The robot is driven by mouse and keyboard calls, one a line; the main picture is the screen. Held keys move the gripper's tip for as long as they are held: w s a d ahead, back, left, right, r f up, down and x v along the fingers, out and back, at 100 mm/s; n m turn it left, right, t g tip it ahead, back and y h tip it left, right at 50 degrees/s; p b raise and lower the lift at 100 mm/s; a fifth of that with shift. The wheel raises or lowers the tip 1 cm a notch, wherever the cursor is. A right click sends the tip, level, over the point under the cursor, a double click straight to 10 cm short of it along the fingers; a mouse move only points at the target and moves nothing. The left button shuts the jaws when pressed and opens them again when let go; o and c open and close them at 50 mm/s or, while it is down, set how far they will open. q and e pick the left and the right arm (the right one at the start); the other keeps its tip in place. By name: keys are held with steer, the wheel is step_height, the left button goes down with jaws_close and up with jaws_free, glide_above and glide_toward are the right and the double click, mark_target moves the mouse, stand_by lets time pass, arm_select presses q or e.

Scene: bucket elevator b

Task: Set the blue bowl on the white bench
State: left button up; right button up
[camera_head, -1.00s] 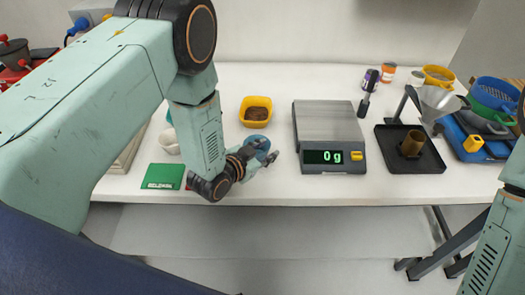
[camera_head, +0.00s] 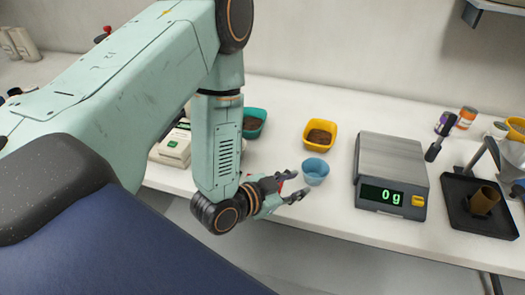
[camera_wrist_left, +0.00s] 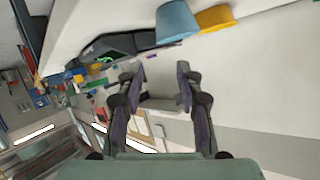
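The small light-blue bowl (camera_head: 315,172) stands upright on the white bench (camera_head: 335,212), near its front edge. It also shows at the top of the left wrist view (camera_wrist_left: 177,22). My left gripper (camera_head: 300,184) is just to the left of and in front of the bowl, with its fingers spread and nothing between them. In the left wrist view the fingers (camera_wrist_left: 155,75) are apart and empty, and the bowl is beyond their tips. My right gripper is out of view.
A yellow bowl (camera_head: 320,134) with brown contents stands behind the blue bowl. A scale (camera_head: 391,174) reading 0 g is to the right, then a black tray (camera_head: 456,205) with a brown cup. A teal bowl (camera_head: 256,120) is back left.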

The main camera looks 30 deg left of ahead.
arm_select(q)
steer(key=s+a+f+n+g+y, duration=0.1)
steer(key=s+f+g, duration=0.3)
steer(key=s, duration=0.5)
steer(key=s+a+f+n+g+y, duration=0.1)
steer(key=s+f+n+g, duration=0.3)
steer(key=s, duration=0.5)
steer(key=s+a+f+n+g+y, duration=0.1)
steer(key=s+f+g, duration=0.3)
steer(key=s, duration=0.5)
steer(key=shift+s+a+f+n+g+y, duration=0.2)
steer(key=shift+a+f+n+g+y, duration=0.15)
steer(key=shift+n+y, duration=0.35)
